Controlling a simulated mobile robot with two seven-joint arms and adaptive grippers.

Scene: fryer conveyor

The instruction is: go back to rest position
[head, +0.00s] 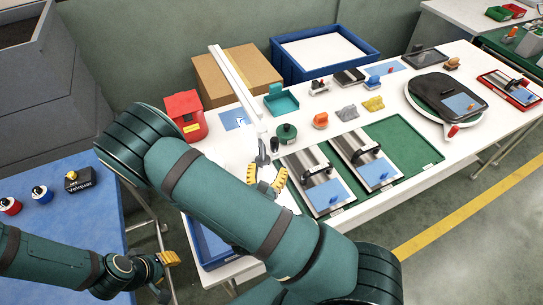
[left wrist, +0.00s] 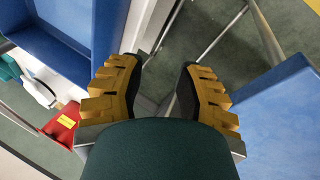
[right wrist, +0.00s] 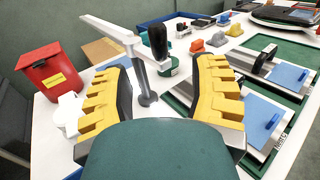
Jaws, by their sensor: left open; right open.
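My left gripper (head: 165,275) is low at the left in the head view, just off the blue table. In the left wrist view its yellow fingers (left wrist: 158,80) are apart with nothing between them, over the floor and table legs. My right gripper (head: 267,178) is over the near left part of the white table, partly hidden by my own arm in the head view. In the right wrist view its fingers (right wrist: 162,88) are apart, facing a grey post with a white lever arm (right wrist: 112,32). A black handle (right wrist: 158,42) stands beyond it. I cannot tell whether they touch the post.
The blue table (head: 60,235) at left holds small knobs. A blue bin (head: 322,52) stands behind.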

